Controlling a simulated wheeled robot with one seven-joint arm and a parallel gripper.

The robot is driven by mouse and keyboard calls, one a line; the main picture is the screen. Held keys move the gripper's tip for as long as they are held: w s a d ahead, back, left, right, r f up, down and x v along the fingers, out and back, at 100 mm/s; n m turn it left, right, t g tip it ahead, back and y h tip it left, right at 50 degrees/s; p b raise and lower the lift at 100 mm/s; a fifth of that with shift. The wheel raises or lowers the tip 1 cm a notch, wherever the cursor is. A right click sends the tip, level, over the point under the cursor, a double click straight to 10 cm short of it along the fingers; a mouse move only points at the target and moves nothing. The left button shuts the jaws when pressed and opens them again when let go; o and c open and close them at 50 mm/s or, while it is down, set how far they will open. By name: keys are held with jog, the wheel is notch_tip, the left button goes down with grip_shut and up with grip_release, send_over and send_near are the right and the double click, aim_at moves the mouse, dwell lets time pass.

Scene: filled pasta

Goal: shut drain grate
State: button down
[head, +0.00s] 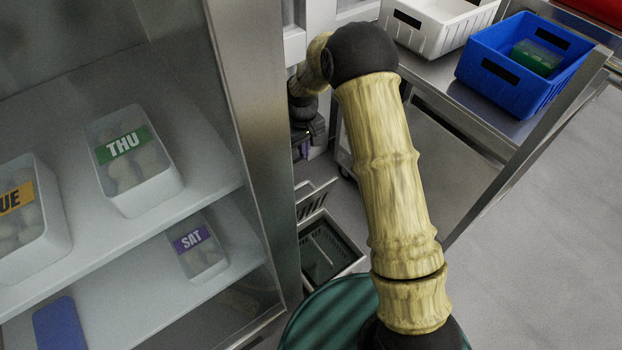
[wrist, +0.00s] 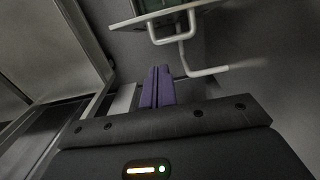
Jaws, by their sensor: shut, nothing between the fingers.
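The drain grate (head: 316,198) is a slotted metal panel in the head view. It stands tilted up at the far side of the open drain (head: 357,258), a dark square opening with a metal rim in the floor. The near left part of the drain is hidden by the cabinet edge. My gripper shows in the wrist view with its purple fingers (wrist: 157,76) together, shut and empty. In the head view my wrist is low, beyond the grate and apart from it in the picture; the fingertips are hard to make out there.
A steel cabinet (head: 262,140) with labelled tubs, such as THU (head: 150,185), stands close on the left. On the right a steel cart (head: 500,118) bears a white crate (head: 425,38) and a blue crate (head: 500,88). The wrist view shows a pale bent rail (wrist: 190,58) ahead. Floor at lower right is clear.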

jog(key=shift+w+a+f, duration=0.25)
jog(key=shift+f, duration=0.05)
jog(key=b, duration=0.4)
send_over(304, 182)
notch_tip(304, 182, down, 10)
jog(key=shift+r, duration=0.15)
jog(key=shift+s+d+f+b, duration=0.3)
jog(key=shift+s+d, duration=0.25)
jog(key=shift+s, duration=0.3)
jog(key=shift+s+d+f+b, duration=0.3)
jog(key=shift+s+d, duration=0.2)
jog(key=shift+s, duration=0.3)
jog(key=shift+d, duration=0.1)
